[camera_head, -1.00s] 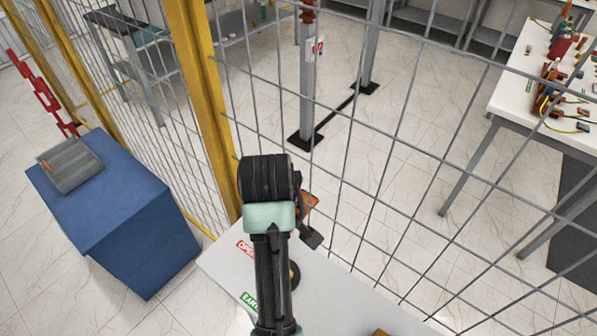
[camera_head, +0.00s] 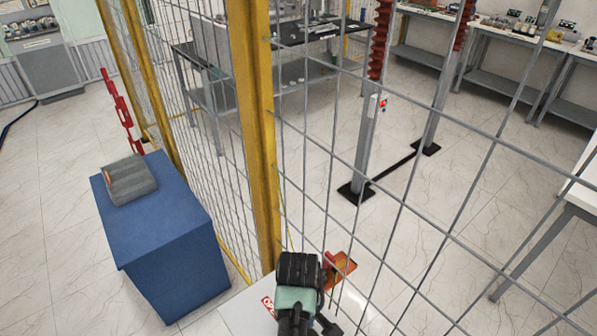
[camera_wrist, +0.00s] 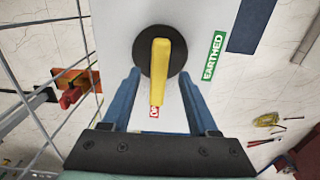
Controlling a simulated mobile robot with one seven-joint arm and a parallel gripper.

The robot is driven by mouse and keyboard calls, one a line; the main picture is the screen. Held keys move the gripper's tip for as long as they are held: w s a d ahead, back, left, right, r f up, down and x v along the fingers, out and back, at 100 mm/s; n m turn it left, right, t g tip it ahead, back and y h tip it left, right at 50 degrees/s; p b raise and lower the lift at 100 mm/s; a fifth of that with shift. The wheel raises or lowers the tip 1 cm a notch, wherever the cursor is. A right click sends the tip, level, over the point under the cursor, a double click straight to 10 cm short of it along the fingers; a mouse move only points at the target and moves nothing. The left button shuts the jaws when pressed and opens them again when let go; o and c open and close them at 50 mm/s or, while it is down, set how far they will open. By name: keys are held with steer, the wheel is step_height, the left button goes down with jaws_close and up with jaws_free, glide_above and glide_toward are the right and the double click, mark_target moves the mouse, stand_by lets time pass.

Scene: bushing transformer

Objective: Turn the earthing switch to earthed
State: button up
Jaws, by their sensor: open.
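The earthing switch has a yellow handle (camera_wrist: 158,72) on a round black disc (camera_wrist: 146,43), fixed to a pale panel (camera_wrist: 112,18). In the wrist view the handle points down the picture. Its end lies by a small, partly hidden red label (camera_wrist: 153,112). The green EARTHED label (camera_wrist: 214,56) is to the right of the disc. My open gripper (camera_wrist: 160,78) has one blue finger on each side of the handle, with visible gaps. In the head view the switch and my fingers are hidden or out of frame; a red label (camera_head: 268,304) shows on the panel's corner.
A wire mesh fence (camera_head: 400,215) with a yellow post (camera_head: 258,130) stands beside the panel. An orange part (camera_head: 340,268) sits at the mesh near my arm. A blue cabinet (camera_head: 165,235) with a grey box (camera_head: 130,180) is at the left. Floor between cabinet and fence is narrow.

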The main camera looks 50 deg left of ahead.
steer(key=shift+f, duration=1.45)
steer(key=shift+c, duration=0.3)
jaws_close()
